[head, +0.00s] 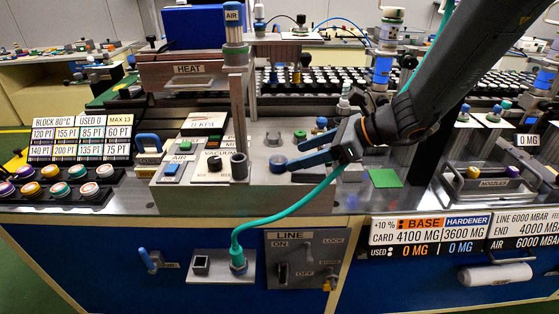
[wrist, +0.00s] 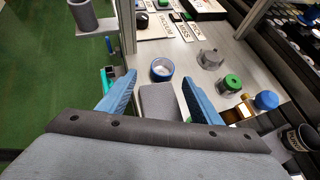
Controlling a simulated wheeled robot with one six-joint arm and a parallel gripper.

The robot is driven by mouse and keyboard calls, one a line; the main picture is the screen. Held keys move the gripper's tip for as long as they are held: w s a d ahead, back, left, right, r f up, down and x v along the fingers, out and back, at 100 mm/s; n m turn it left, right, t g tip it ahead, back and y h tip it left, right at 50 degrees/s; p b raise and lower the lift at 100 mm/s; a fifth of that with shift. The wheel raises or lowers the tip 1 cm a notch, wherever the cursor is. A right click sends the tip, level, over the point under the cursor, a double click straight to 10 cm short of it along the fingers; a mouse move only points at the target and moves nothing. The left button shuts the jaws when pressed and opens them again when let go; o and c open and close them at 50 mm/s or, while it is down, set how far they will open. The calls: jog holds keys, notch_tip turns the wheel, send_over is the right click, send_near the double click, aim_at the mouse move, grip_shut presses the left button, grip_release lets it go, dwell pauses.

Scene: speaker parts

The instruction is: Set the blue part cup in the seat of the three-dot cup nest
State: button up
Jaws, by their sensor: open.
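The blue part cup (wrist: 161,72), a round blue cup with a pale inside, stands upright on the grey deck in the wrist view. It also shows in the head view (head: 278,164), beside the fingertips. My gripper (wrist: 159,82) is open, its two blue fingers apart with nothing held. In the wrist view the cup appears just beyond the fingertips, between their lines; I cannot tell the height gap. My gripper shows in the head view too (head: 292,157), pointing left over the deck. I cannot make out three dots on any seat, so the three-dot cup nest is not identified.
A grey fitting (wrist: 209,59), a green-topped part (wrist: 231,83) and a blue-capped part (wrist: 266,101) stand right of the cup. An upright post (head: 239,120) rises at the left. A green pad (head: 384,178) lies right of my gripper. Some deck around the cup is bare.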

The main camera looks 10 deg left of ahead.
aim_at(282, 161)
jog(key=shift+w+p+x, duration=0.2)
jog(key=shift+p+x, duration=0.7)
jog(key=shift+x, duration=2.3)
jog(key=shift+r, duration=0.1)
jog(key=c, duration=1.4)
